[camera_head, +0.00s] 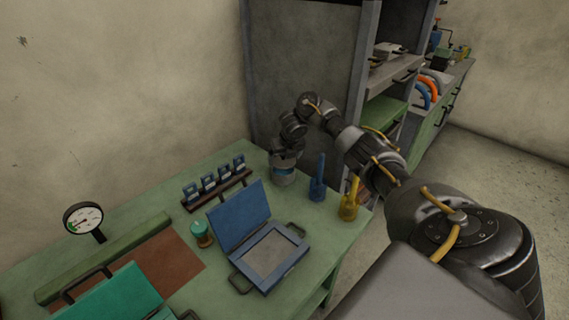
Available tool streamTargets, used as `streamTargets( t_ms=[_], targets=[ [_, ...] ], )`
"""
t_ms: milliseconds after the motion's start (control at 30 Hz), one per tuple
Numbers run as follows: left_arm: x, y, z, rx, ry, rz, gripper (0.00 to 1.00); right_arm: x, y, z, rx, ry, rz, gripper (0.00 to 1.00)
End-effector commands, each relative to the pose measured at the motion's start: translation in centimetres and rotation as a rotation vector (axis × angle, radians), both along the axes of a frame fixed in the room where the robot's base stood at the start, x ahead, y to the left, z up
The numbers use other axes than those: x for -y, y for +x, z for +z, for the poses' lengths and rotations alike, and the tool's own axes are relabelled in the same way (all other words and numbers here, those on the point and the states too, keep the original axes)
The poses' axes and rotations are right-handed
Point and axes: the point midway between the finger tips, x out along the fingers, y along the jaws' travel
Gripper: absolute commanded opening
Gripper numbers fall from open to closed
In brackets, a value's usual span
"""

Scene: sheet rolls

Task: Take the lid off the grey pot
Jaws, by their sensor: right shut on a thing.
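The grey pot (284,178) with a blue band stands upright at the far right part of the green table, near the back edge. My right arm comes in from the right and reaches over to it. My right gripper (285,156) points down and is shut on the lid at the top of the pot. The lid is mostly hidden by the gripper, and I cannot tell whether it is seated or raised. My left gripper is not in view.
A blue bottle (317,178) and a yellow bottle (349,202) stand right of the pot. A rack of blue items (217,184) is to its left. An open blue case (262,254), a green-topped jar (202,234) and a dial gauge (85,220) are nearer.

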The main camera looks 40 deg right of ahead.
Motion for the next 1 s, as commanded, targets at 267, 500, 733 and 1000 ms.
streamTargets(
  t_ms=[267,500,733,1000],
  targets=[
    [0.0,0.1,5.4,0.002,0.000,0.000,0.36,-2.9,-3.8,6.8,-0.003,-0.009,0.008,0.67],
    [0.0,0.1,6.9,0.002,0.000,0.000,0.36,-5.9,-7.3,7.8,-0.004,-0.005,0.008,0.67],
    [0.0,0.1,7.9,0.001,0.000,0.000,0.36,-8.0,-9.5,8.9,-0.002,-0.004,0.005,0.67],
    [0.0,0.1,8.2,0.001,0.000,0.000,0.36,-8.7,-10.4,9.2,-0.004,-0.002,0.002,0.67]
  ],
)
